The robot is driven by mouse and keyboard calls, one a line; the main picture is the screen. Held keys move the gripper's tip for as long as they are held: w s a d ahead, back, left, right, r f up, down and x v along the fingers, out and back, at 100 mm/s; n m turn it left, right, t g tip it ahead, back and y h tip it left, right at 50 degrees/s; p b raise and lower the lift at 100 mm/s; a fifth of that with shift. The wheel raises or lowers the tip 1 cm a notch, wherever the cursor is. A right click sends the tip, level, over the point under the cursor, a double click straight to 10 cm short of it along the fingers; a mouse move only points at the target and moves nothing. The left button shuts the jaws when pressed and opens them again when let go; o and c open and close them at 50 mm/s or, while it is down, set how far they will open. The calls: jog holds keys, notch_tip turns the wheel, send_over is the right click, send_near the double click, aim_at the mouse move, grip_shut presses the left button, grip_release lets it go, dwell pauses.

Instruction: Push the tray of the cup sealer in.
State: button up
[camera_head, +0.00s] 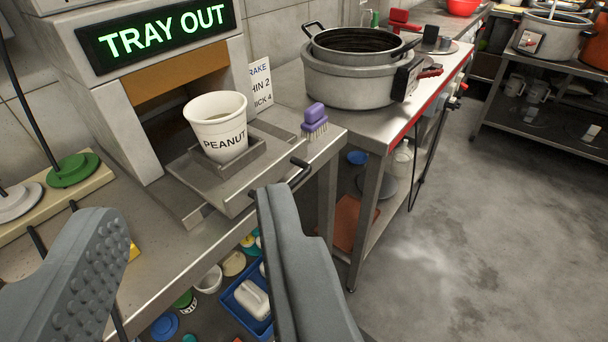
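The cup sealer (113,105) is a pale box at the upper left, with a green lit "TRAY OUT" display (160,35). Its metal tray (243,187) sticks out of the dark opening toward the front right. A white cup marked "PEANUT" (218,122) stands upright in the square holder on the tray. A black handle (298,174) is at the tray's front right edge. My gripper (188,212) is open and empty, with its grey fingers wide apart in front of the tray. The right fingertip appears close to the handle; I cannot tell whether they touch.
A purple brush (314,122) stands on the counter right of the tray, by a card (261,85). Large pots (358,70) sit on the red-edged counter beyond. A shelf below holds a blue bin (243,308) and tubs. Open floor (450,220) lies to the right.

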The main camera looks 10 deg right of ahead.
jog(key=w+d+f+m+g, duration=0.1)
jog(key=w, duration=0.1)
jog(key=w+d+f+m+g, duration=0.1)
jog(key=w+d, duration=0.1)
jog(key=w, duration=0.1)
jog(key=w+d+f+m+g, duration=0.1)
jog(key=w, duration=0.2)
jog(key=shift+d+f+h, duration=0.1)
jog(key=shift+d+h, duration=0.05)
jog(key=shift+h, duration=0.25)
grip_shut()
jog(key=w+d+f+m+g+y, duration=0.1)
jog(key=w+d+f+m+g, duration=0.45)
jog(key=w+d+f, duration=0.35)
jog(key=w+a+f, duration=0.2)
jog(key=w+f, duration=0.4)
jog(key=w, duration=0.4)
jog(key=shift+w+f, duration=0.35)
